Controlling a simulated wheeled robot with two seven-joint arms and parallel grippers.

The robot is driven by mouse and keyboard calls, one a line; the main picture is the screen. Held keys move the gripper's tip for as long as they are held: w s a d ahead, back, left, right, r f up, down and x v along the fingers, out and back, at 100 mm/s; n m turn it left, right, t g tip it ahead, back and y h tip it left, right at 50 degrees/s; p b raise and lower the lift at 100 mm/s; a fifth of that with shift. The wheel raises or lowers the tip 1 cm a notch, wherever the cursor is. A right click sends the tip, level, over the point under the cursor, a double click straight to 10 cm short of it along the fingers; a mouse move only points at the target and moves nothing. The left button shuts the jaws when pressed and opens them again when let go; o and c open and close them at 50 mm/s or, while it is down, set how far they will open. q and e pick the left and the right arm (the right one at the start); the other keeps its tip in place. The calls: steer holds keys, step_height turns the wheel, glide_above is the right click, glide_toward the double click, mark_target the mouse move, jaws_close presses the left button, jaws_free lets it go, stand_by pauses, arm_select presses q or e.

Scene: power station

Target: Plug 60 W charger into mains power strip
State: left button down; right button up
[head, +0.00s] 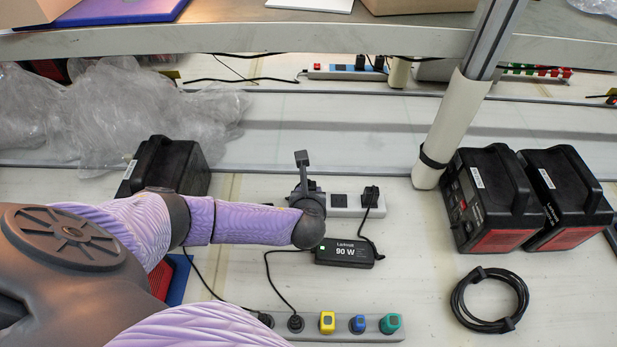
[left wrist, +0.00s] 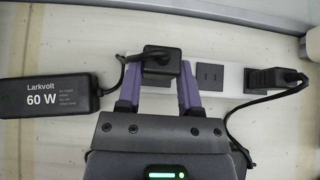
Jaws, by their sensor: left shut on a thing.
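My left gripper (left wrist: 161,72) is shut on the black plug (left wrist: 160,62) of the 60 W charger, with a purple finger on each side of it. The 60 W charger (left wrist: 45,95), a black labelled brick, lies left of the gripper in the left wrist view, and its cable runs to the plug. The plug is over the left part of the white power strip (head: 345,212); I cannot tell whether it is seated. In the head view my left gripper (head: 308,190) is above the strip's left end, and the 60 W brick is not visible. My right gripper is not in view.
Another black plug (head: 370,195) sits at the strip's right end, its cable running to a 90 W brick (head: 345,252). A grey strip (head: 380,328) with coloured plugs lies in front. Black power stations (head: 490,195) and a table leg (head: 445,130) stand right.

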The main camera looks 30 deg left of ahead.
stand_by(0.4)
arm_select(q)
steer(key=shift+f, duration=0.15)
stand_by(0.5)
steer(key=shift+f, duration=0.5)
steer(key=shift+f, duration=0.2)
stand_by(0.3)
steer(key=shift+c, duration=0.9)
jaws_free()
